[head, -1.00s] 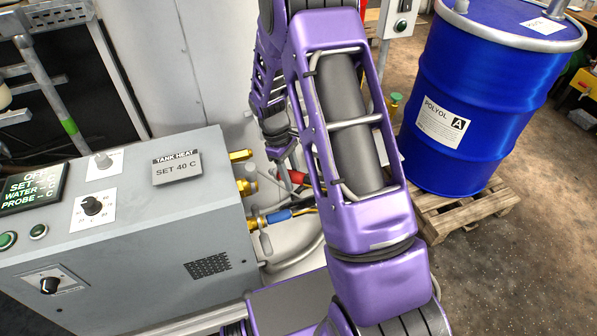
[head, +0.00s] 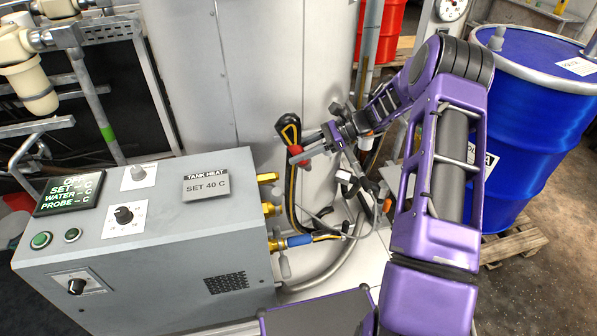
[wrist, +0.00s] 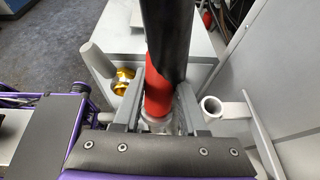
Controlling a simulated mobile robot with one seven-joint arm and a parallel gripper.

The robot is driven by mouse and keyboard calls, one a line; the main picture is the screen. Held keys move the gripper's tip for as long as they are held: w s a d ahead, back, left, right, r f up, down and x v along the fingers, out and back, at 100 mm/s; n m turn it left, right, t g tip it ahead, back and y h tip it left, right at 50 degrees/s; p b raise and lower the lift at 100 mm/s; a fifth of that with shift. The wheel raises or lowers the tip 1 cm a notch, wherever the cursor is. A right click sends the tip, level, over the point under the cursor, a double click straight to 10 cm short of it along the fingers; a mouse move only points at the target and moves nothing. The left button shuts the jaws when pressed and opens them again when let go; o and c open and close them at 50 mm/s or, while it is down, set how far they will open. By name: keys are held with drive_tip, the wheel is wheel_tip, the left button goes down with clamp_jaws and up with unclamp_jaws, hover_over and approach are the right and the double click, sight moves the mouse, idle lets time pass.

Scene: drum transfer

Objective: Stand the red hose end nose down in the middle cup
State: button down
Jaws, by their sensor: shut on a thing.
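The red hose end (head: 300,158) is in my gripper (head: 322,143), in front of the pale tank wall. In the wrist view its red sleeve (wrist: 158,84) sits between the two grey fingers of my gripper (wrist: 158,108), which are shut on it. A thick black hose rises from the sleeve, and pale metal shows below it. In the head view the black and yellow hose loops up beside it and hangs down. A pale open round cup (wrist: 212,106) on a bracket stands right of the fingers in the wrist view. I cannot tell whether it is the middle cup.
The grey heater cabinet (head: 150,235) stands left, with brass outlets (head: 268,178) on its right side. A blue-sleeved hose end (head: 299,240) is at the lowest outlet. Hoses and pipes crowd the floor below my gripper. A blue drum (head: 535,110) stands right on a pallet.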

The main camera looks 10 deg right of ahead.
drive_tip(key=w+d+r+m+t+h+p, duration=0.1)
drive_tip(key=w+d+r+m+t+h, duration=0.1)
drive_tip(key=w+d+r+m+t, duration=0.35)
drive_tip(key=w+d+r+m+t+h, duration=0.2)
drive_tip(key=w+d+r+m+t, duration=0.15)
drive_tip(key=d+m+t, duration=0.45)
drive_tip(key=shift+s+a+f+n+t+b, duration=0.1)
drive_tip(key=shift+a+f+n+t+b, duration=0.1)
drive_tip(key=shift+f+n+b, duration=0.5)
drive_tip(key=shift+s+a+f+n+t+b, duration=0.2)
drive_tip(key=shift+f+b, duration=0.25)
drive_tip(key=shift+f, duration=0.6)
drive_tip(key=shift+w+a+f+n+t+b, duration=0.15)
drive_tip(key=shift+a+f+n+b, duration=0.1)
drive_tip(key=shift+f+b, duration=0.45)
drive_tip(key=shift+s+f, duration=0.1)
drive_tip(key=shift+f, duration=0.25)
drive_tip(key=shift+f+b, duration=1.45)
drive_tip(key=shift+f, duration=0.65)
drive_tip(key=shift+c, duration=1.9)
unclamp_jaws()
drive_tip(key=shift+f, duration=0.1)
